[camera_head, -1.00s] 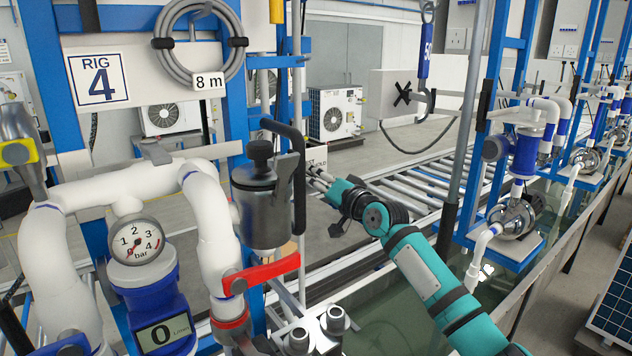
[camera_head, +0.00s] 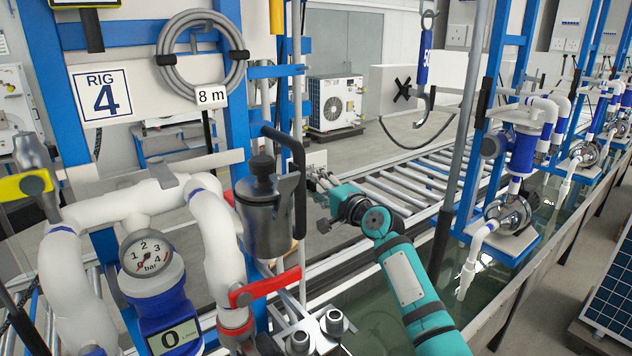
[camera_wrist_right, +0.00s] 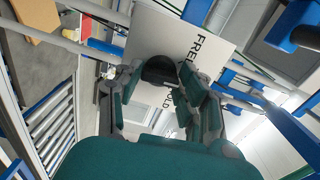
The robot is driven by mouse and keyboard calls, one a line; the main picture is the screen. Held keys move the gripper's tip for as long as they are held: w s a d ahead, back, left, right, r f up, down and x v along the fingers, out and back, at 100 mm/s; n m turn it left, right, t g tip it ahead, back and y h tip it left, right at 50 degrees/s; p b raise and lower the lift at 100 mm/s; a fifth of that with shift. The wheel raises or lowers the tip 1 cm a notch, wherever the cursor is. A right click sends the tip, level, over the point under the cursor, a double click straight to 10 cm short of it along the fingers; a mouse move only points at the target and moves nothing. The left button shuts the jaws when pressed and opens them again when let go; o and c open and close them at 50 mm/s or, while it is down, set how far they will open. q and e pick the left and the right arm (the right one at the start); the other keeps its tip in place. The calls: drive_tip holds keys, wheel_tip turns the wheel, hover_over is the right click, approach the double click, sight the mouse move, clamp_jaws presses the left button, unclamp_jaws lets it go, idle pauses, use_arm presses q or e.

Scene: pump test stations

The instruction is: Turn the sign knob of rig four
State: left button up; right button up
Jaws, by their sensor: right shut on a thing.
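The rig four plate (camera_head: 101,95) hangs at the upper left in the head view. My right gripper (camera_head: 318,179) reaches behind the metal pot to a small pale sign plate (camera_head: 315,158), mostly covered there. In the right wrist view the sign (camera_wrist_right: 150,32) is a white plate with black lettering; "FRE" is readable and the rest is partly covered. A black rounded knob (camera_wrist_right: 158,72) sits on it between the fingers of my right gripper (camera_wrist_right: 157,88), which is shut on it. The knob is hidden in the head view. My left gripper is not in view.
A dark metal pot (camera_head: 268,215) and a red lever (camera_head: 262,288) stand close left of my right gripper. White pipes with a gauge (camera_head: 147,257) fill the lower left. A roller conveyor (camera_head: 385,193) and a water channel lie behind my right arm.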

drive_tip(key=shift+f+m, duration=0.1)
drive_tip(key=shift+m, duration=0.3)
drive_tip(key=o, duration=1.2)
drive_tip(key=shift+c, duration=0.2)
drive_tip(key=shift+s+d, duration=0.1)
drive_tip(key=v, duration=1.2)
